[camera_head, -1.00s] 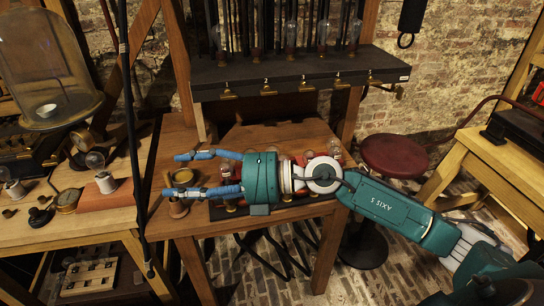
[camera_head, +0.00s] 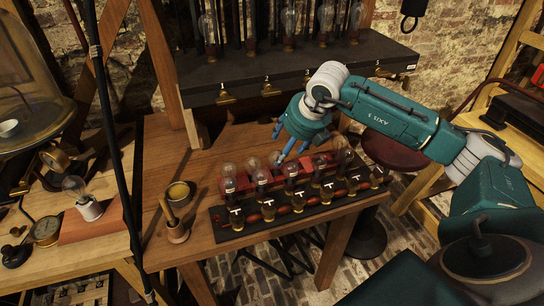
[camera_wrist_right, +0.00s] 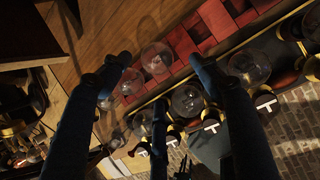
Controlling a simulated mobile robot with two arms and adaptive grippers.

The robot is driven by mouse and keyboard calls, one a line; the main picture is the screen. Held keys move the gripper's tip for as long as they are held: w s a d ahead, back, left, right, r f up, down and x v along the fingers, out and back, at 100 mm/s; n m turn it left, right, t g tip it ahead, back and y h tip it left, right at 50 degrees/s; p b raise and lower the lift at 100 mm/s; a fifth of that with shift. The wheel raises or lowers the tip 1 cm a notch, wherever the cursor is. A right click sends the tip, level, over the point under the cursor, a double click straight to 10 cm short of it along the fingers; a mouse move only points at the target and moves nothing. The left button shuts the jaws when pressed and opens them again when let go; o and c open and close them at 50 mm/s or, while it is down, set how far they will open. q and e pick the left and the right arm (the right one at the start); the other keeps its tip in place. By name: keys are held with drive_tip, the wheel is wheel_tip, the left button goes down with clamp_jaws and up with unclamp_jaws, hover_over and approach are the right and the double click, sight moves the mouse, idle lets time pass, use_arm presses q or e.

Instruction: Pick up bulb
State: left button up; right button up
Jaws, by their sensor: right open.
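More bulbs sit just behind, around a red block area. My right gripper (camera_head: 283,150) is above the back of the row, fingers pointing down, open and empty. In the right wrist view, its blue fingers (camera_wrist_right: 160,65) are spread, with a clear bulb (camera_wrist_right: 157,58) showing between them; contact cannot be told. Another bulb (camera_wrist_right: 187,100) is near the right finger. My left gripper is not in view.
A lone bulb (camera_head: 75,187) stands in a white socket on the left bench. A dark shelf (camera_head: 290,72) with more bulbs overhangs the table's back.

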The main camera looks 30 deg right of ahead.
sight(277, 172)
drive_tip(key=p+x, duration=0.1)
drive_tip(key=x, duration=0.2)
drive_tip(key=shift+w+a+f, duration=0.1)
drive_tip(key=shift+f, duration=0.2)
drive_tip(key=p+x, duration=0.1)
drive_tip(key=x, duration=0.3)
drive_tip(key=shift+f+p, duration=0.15)
drive_tip(key=shift+p, duration=0.2)
drive_tip(key=shift+w+f, duration=0.2)
drive_tip(key=shift+f, duration=0.05)
drive_tip(key=c, duration=0.4)
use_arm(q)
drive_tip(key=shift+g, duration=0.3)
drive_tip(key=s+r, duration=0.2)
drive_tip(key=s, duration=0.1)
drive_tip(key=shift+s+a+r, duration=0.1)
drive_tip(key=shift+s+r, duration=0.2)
use_arm(e)
drive_tip(key=shift+s, duration=0.1)
drive_tip(key=c, duration=0.7)
